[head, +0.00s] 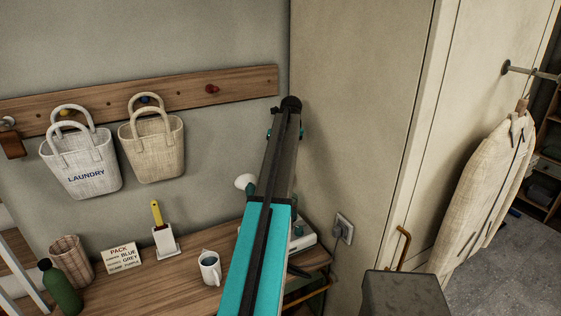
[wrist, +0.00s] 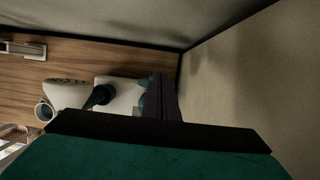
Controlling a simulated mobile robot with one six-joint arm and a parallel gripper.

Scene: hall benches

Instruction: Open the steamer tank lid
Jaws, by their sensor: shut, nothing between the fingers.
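The steamer (head: 303,238), a white body with a teal part, stands on the bench and is mostly hidden behind my arm in the head view. In the wrist view its pale body (wrist: 122,84) lies beyond the teal casing, with a black round part in front of it. I cannot make out the tank lid or whether it is open. My gripper is hidden behind my arm in the head view. In the wrist view its dark shut fingers (wrist: 163,97) seem to overlap the steamer's right side, with nothing visible between them; contact cannot be told.
A white mug (head: 210,268) stands left of the steamer on the wooden bench (head: 180,272). A lettered card (head: 121,257), brush holder (head: 165,241), basket (head: 71,260) and green bottle (head: 62,289) are further left. A tall beige cabinet (head: 355,110) closes off the right.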

